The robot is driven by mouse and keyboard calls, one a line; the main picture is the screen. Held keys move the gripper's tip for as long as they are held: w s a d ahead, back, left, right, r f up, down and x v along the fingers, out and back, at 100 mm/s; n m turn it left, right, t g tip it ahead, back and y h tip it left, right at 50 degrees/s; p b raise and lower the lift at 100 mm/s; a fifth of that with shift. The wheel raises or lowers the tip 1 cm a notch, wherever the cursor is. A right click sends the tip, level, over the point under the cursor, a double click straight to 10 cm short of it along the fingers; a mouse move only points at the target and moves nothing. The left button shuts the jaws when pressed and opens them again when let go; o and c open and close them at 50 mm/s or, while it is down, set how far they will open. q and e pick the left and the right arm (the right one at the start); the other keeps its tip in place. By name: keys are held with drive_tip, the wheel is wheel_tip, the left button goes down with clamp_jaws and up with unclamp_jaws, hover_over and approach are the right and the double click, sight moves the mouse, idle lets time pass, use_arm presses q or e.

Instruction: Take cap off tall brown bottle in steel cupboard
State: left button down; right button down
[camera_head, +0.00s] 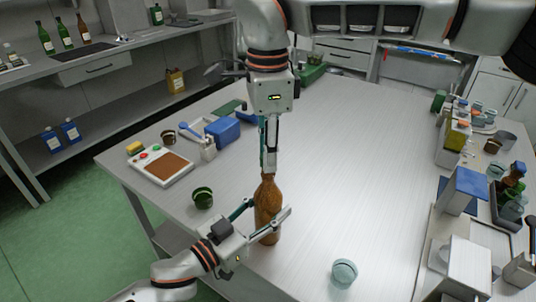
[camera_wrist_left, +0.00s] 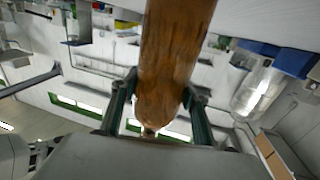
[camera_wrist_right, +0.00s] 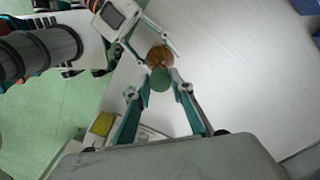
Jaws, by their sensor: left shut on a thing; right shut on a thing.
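A tall brown bottle (camera_head: 268,205) stands upright on the steel table. My left gripper (camera_head: 266,212) is shut around its body from the left. In the left wrist view the bottle (camera_wrist_left: 172,65) runs between the two green fingers (camera_wrist_left: 155,100). My right gripper (camera_head: 269,172) points straight down over the bottle's neck. The head view hides the cap behind the right fingers. I cannot tell whether it still touches the neck.
A dark green cup (camera_head: 202,197) stands left of the bottle, and a pale green cup (camera_head: 344,273) stands front right. A scale-like box (camera_head: 160,166) and a blue box (camera_head: 223,131) are on the left. Boxes and jars crowd the right edge. The table's middle is clear.

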idle(0.3)
drive_tip(key=shift+r, duration=2.05)
use_arm(q)
drive_tip(key=c, duration=1)
unclamp_jaws()
drive_tip(key=shift+c, duration=0.2)
